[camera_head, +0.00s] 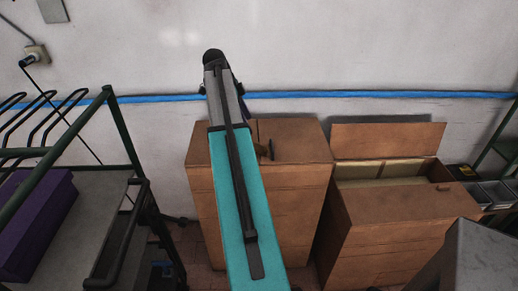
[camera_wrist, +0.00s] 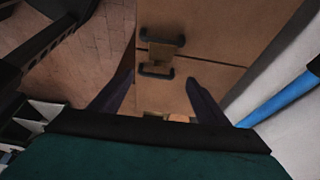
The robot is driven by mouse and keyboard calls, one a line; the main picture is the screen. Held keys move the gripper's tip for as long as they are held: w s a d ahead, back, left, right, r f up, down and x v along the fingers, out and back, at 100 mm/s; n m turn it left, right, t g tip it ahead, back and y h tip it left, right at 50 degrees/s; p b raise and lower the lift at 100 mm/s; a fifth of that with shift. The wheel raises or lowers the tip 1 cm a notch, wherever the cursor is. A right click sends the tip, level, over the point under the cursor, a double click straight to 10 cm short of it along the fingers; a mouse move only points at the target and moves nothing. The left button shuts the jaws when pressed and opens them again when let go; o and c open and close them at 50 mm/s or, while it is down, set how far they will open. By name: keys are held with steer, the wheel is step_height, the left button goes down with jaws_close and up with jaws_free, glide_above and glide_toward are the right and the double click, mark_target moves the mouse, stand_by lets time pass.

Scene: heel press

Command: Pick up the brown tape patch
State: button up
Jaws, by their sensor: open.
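A small brown tape patch (camera_wrist: 166,53) lies across the dark seam on top of a closed brown box (camera_wrist: 205,75), between two black handles (camera_wrist: 158,37). In the head view the box (camera_head: 300,140) stands against the wall, and my arm covers part of its top; I cannot make out the patch clearly there. My gripper (camera_wrist: 158,78) is open, with its two dark fingers apart and nothing visibly held between them. In the wrist view the patch appears beyond the fingertips. My fingers cannot be made out in the head view.
A second brown box (camera_head: 390,225) with a raised flap stands to the right. A dark green rack (camera_head: 140,170) with a purple box (camera_head: 35,225) is at the left. A blue stripe (camera_head: 380,94) runs along the wall behind. Brick floor shows beside the box.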

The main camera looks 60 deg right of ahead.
steer(key=p, duration=0.2)
glide_toward(264, 151)
steer(key=shift+x, duration=0.85)
steer(key=shift+w, duration=0.1)
steer(key=shift+f+p, duration=0.1)
steer(key=shift+p, duration=0.2)
steer(key=shift+s+p+x, duration=0.25)
steer(key=shift+p+x, duration=0.8)
steer(key=shift+x, duration=0.35)
steer(key=shift+p+x, duration=0.3)
steer(key=shift+x, duration=0.75)
steer(key=shift+w+d, duration=0.1)
steer(key=shift+d, duration=0.05)
steer(key=shift+c, duration=0.5)
steer(key=c, duration=0.8)
steer(key=shift+c, duration=0.3)
